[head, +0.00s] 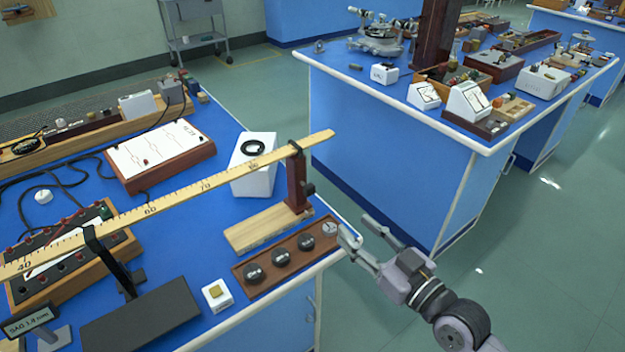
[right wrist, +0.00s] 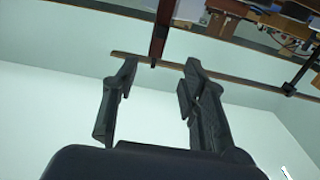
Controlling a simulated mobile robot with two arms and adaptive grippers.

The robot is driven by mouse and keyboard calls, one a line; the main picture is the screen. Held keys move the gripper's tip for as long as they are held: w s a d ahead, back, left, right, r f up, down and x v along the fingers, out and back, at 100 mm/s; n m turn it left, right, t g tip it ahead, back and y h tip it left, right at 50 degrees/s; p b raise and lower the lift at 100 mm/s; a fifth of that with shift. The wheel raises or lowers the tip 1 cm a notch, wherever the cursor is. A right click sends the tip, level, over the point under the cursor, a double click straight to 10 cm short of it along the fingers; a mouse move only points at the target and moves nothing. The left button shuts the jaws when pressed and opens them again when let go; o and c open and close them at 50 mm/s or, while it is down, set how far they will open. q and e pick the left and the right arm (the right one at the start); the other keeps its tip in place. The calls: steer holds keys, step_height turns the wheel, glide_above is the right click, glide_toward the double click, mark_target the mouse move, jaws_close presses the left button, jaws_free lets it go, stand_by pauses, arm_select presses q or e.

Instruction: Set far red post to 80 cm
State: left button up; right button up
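A wooden metre stick (head: 180,197) runs from lower left to upper right above the blue bench. The far red post (head: 296,182) stands upright on a pale wooden base near the bench's right corner, with a dark clip around the stick at its top. The clip sits to the right of a mark I cannot read clearly, beyond the 70. My right gripper (head: 358,229) is open and empty, off the bench edge to the lower right of the post. In the right wrist view the gripper (right wrist: 160,70) has its fingers apart, with a dark red post (right wrist: 160,32) beyond them. My left gripper is not in view.
A dark near stand (head: 112,262) supports the stick at left. A tray of black weights (head: 288,262) lies in front of the post base. A white block with a black ring (head: 253,180) stands behind the stick. Open floor separates this bench from another blue bench (head: 400,130).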

mark_target(311, 189)
steer(key=p+x, duration=0.1)
steer(key=x, duration=1.5)
steer(key=shift+a, duration=0.1)
steer(key=shift+c, duration=0.4)
jaws_close()
